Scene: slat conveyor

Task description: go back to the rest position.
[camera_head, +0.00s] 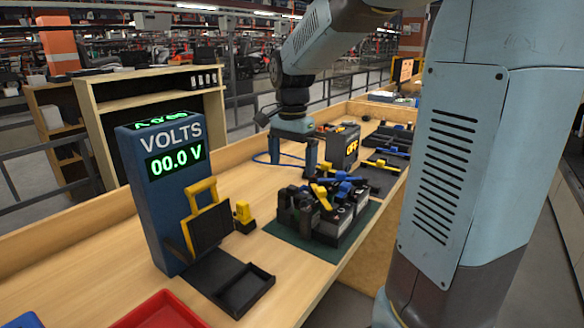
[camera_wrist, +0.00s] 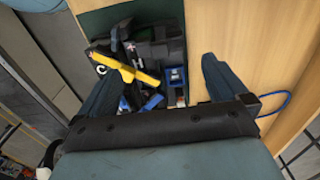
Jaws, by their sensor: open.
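My gripper (camera_head: 292,160) hangs above the far side of the wooden bench, behind the cluster of batteries in the head view. Its two fingers point down and stand apart. The wrist view also shows the fingers of my gripper (camera_wrist: 162,68) spread wide with nothing between them. Beyond them lies the cluster of black batteries (camera_wrist: 160,50) with a yellow clamp or handle (camera_wrist: 125,67) on top. In the head view the black batteries (camera_head: 328,222), with yellow and blue parts on them, stand on a green mat (camera_head: 290,238).
A blue VOLTS meter (camera_head: 162,200) reads 00.0 at the left. Near it are a black tray (camera_head: 243,290) and a red tray (camera_head: 160,312). A blue cable (camera_head: 262,158) loops behind. Bare wood lies between.

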